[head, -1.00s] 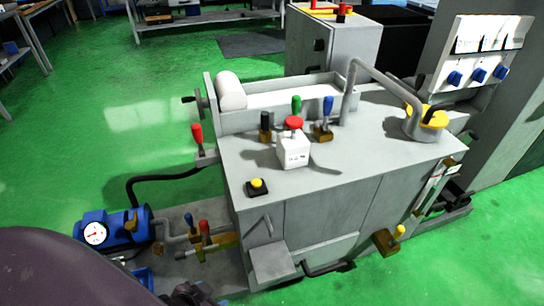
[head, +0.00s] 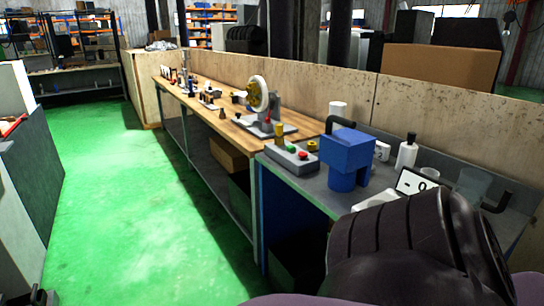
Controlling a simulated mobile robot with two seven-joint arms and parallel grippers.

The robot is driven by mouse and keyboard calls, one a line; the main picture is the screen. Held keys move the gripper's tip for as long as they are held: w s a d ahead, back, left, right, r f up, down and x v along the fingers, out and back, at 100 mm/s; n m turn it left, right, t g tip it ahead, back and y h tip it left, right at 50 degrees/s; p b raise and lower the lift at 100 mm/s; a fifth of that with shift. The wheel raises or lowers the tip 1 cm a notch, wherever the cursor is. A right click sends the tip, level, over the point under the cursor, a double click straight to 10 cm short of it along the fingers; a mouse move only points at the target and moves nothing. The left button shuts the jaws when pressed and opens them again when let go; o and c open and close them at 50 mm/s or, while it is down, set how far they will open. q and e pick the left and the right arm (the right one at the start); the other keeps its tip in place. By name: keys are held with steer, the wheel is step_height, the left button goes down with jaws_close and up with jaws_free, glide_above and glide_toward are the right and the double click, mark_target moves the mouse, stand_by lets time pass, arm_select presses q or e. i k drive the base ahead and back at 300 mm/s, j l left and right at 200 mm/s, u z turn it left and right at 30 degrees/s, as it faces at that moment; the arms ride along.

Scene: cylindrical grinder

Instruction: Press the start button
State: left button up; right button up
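A grey control box (head: 291,158) with small red and green buttons lies on the near grey bench. The green button (head: 291,149) is left of the red button (head: 302,155). Behind it on the wooden bench stands a machine with a round white and yellow wheel (head: 258,95) on a grey base. I cannot tell which button is the start button, as no label is legible. Neither gripper shows; a dark part of my own arm fills the lower right.
A blue block-shaped device (head: 347,155) and a white bottle (head: 406,152) stand on the near bench (head: 295,179). A plywood panel (head: 340,90) runs behind the benches. The green floor (head: 130,220) to the left is clear.

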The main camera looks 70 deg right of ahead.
mark_target(291, 148)
steer(key=z, duration=2.35)
